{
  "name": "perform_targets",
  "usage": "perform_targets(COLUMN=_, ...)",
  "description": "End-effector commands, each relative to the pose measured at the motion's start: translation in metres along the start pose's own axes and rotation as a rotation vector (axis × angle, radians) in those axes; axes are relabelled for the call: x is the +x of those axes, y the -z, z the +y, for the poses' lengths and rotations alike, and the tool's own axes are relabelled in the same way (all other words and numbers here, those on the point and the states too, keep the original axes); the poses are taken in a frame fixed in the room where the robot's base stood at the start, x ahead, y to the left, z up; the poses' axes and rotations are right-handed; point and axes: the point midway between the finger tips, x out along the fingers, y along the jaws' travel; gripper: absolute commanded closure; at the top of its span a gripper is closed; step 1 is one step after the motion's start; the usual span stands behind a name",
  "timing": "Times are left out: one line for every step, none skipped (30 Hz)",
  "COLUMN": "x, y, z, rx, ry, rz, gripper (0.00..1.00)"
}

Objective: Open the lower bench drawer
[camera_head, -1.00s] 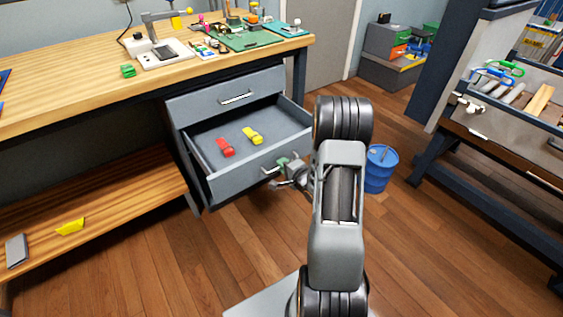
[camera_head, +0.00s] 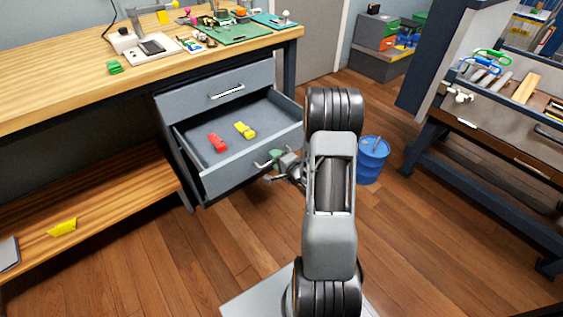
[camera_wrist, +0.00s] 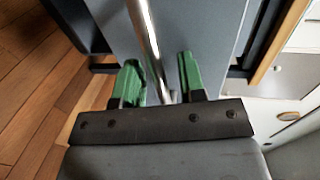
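The lower bench drawer (camera_head: 228,182) is grey and stands pulled well out of the cabinet under the workbench. A red piece (camera_head: 217,142) and a yellow piece (camera_head: 245,130) lie inside it. Its bar handle (camera_head: 264,165) is on the front face. My gripper (camera_head: 277,158) is at the right part of that handle. In the wrist view, the handle bar (camera_wrist: 146,35) runs between the two green fingertips of my gripper (camera_wrist: 160,80). Gaps show between bar and fingers, so the gripper looks open around it.
The upper drawer (camera_head: 225,88) above is shut. A blue barrel (camera_head: 372,160) stands on the floor right of my arm. A second bench (camera_head: 480,140) is at the right. A low wooden shelf (camera_head: 110,195) lies left of the cabinet. Floor in front of the drawer is clear.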

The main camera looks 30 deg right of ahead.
Motion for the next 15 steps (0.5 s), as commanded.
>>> perform_targets(x=-0.003, y=0.001, z=-0.001, rx=0.001, ry=0.000, rz=0.001, gripper=0.63)
perform_targets(x=-0.006, y=0.001, z=-0.001, rx=0.000, ry=0.000, rz=0.002, gripper=0.63)
perform_targets(x=-0.011, y=0.001, z=-0.002, rx=0.000, ry=-0.001, rz=0.002, gripper=0.63)
perform_targets(x=-0.015, y=0.001, z=-0.002, rx=0.001, ry=-0.002, rz=0.003, gripper=0.63)
perform_targets(x=-0.020, y=0.001, z=-0.002, rx=0.002, ry=-0.002, rz=0.004, gripper=0.63)
perform_targets(x=-0.028, y=0.001, z=-0.003, rx=0.003, ry=-0.001, rz=0.004, gripper=0.63)
perform_targets(x=-0.034, y=0.001, z=-0.003, rx=0.003, ry=-0.002, rz=0.005, gripper=0.63)
perform_targets(x=-0.040, y=0.002, z=-0.003, rx=0.002, ry=-0.002, rz=0.006, gripper=0.63)
perform_targets(x=-0.049, y=0.002, z=-0.003, rx=0.003, ry=-0.002, rz=0.006, gripper=0.63)
perform_targets(x=-0.056, y=0.001, z=-0.003, rx=0.003, ry=-0.001, rz=0.006, gripper=0.63)
perform_targets(x=-0.062, y=0.001, z=-0.003, rx=0.004, ry=-0.002, rz=0.006, gripper=0.63)
perform_targets(x=-0.070, y=0.002, z=-0.003, rx=0.002, ry=-0.001, rz=0.006, gripper=0.63)
perform_targets(x=-0.076, y=0.002, z=-0.003, rx=0.003, ry=-0.001, rz=0.006, gripper=0.63)
perform_targets(x=-0.082, y=0.001, z=-0.003, rx=0.004, ry=-0.001, rz=0.006, gripper=0.63)
perform_targets(x=-0.090, y=0.001, z=-0.002, rx=0.004, ry=-0.002, rz=0.006, gripper=0.63)
